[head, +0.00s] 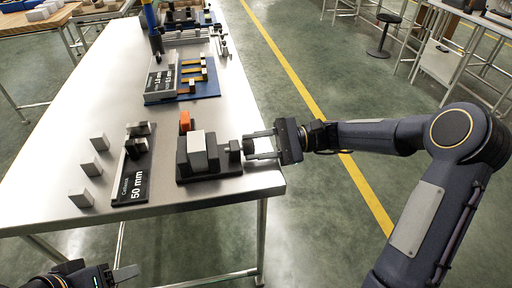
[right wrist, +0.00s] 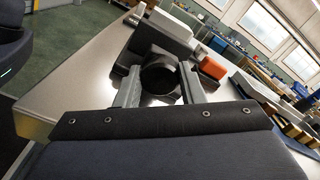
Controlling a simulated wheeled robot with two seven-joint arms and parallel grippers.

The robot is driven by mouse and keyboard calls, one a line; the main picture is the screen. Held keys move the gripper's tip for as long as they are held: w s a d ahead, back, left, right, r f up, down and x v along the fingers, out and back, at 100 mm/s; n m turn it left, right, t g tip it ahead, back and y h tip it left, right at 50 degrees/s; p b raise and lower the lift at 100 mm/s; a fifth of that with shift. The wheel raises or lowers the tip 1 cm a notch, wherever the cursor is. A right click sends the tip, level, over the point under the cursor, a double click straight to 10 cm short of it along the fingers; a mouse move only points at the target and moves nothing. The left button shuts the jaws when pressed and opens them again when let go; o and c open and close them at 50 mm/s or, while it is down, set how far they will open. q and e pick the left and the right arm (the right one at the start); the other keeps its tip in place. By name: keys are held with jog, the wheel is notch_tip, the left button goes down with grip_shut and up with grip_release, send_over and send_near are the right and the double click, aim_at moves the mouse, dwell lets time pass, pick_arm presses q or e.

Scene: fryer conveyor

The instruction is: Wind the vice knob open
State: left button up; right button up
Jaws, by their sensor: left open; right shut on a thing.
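The grey vice (head: 205,168) sits near the right edge of the steel table, with a light block (head: 197,143) upright in it. Its dark round knob (head: 248,147) faces right, toward the table edge. My right gripper (head: 250,146) comes in from the right, shut on the knob. In the right wrist view the knob (right wrist: 160,77) lies between the two fingers, and the vice body (right wrist: 152,45) is behind it. My left gripper (head: 124,273) is open and empty at the bottom left, in front of the table and away from the vice.
An orange block (head: 185,121) stands just behind the vice. A black "50 mm" plate (head: 132,185) with dark blocks and several loose light blocks (head: 81,198) are to the left. A blue board (head: 206,88) with a gauge lies farther back.

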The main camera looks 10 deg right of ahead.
jog(key=shift+f+n+b, duration=0.1)
jog(key=shift+n+b, duration=0.25)
jog(key=shift+n, duration=0.55)
jog(key=o, duration=1)
